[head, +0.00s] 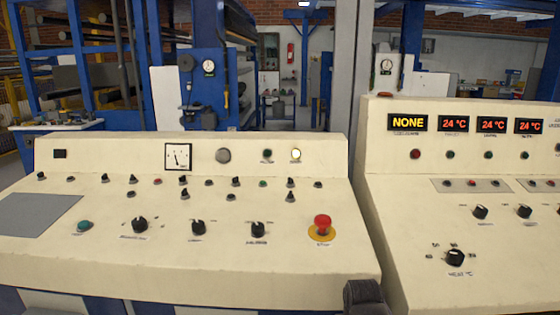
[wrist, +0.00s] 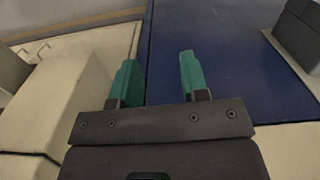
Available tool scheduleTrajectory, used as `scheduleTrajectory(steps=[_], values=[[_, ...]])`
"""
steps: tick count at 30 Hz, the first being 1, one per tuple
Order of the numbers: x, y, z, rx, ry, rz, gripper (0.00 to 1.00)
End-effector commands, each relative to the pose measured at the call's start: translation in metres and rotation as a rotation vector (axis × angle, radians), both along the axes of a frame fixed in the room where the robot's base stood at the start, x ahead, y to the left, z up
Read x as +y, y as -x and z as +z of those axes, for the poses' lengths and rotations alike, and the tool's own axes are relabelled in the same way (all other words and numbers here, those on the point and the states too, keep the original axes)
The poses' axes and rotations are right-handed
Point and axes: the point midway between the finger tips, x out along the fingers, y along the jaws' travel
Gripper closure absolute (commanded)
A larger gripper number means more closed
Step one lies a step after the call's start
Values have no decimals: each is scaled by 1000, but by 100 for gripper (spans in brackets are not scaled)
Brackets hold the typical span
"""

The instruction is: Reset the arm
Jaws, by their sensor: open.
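My gripper (wrist: 160,75) shows in the wrist view with its two green fingers spread apart. Nothing is between the fingers; a dark blue panel lies beyond them. In the head view, a dark part at the bottom edge, right of centre, looks like a piece of my arm, and the fingers are not seen there.
A cream control console (head: 170,255) with knobs, a dial gauge (head: 178,156) and a red stop button (head: 322,222) fills the left. A second console (head: 470,260) with lit displays (head: 453,123) stands right. Blue machine frames (head: 205,75) stand behind. A narrow gap separates the consoles.

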Motion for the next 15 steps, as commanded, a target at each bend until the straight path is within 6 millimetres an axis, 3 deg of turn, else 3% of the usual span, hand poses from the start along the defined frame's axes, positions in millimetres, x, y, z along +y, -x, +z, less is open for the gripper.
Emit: scheduleTrajectory(steps=[1,6,10,15], values=[[0,0,53,0,0,-1,59],[0,0,152,0,0,-1,59],[0,0,191,0,0,-1,59],[0,0,195,0,0,-2,59]])
